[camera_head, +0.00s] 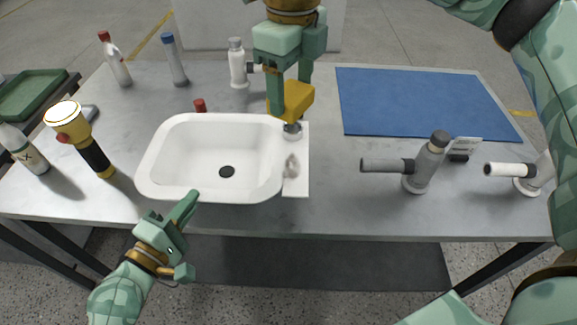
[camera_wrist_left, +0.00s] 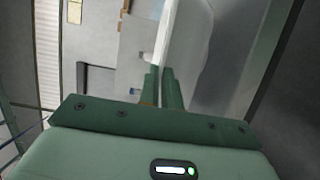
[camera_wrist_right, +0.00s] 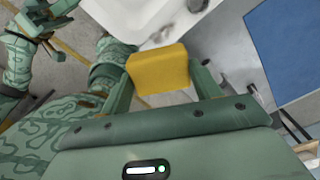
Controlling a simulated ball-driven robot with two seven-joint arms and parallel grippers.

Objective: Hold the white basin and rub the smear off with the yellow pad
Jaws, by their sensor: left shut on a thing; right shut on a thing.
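The white basin (camera_head: 165,150) lies on the grey table, its flat ledge (camera_head: 296,188) at the right. A grey-brown smear (camera_head: 292,165) is on that ledge. My left gripper (camera_head: 190,205) is at the basin's near rim, shut on it; the left wrist view shows the fingers (camera_wrist_left: 163,85) around the thin white rim (camera_wrist_left: 167,40). My right gripper (camera_head: 289,88) is shut on the yellow pad (camera_head: 294,101), behind the smear near the ledge's far end. The right wrist view shows the pad (camera_wrist_right: 158,70) between the fingers. Contact between pad and ledge cannot be told.
A dark-capped tap (camera_head: 427,165) and another tap (camera_head: 530,175) stand right of the basin. A blue mat (camera_head: 420,103) lies at the back right. A yellow torch (camera_head: 80,138) and bottles (camera_head: 115,62) stand left. A white bottle-like fitting (camera_head: 238,65) stands behind. Bare table separates basin and taps.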

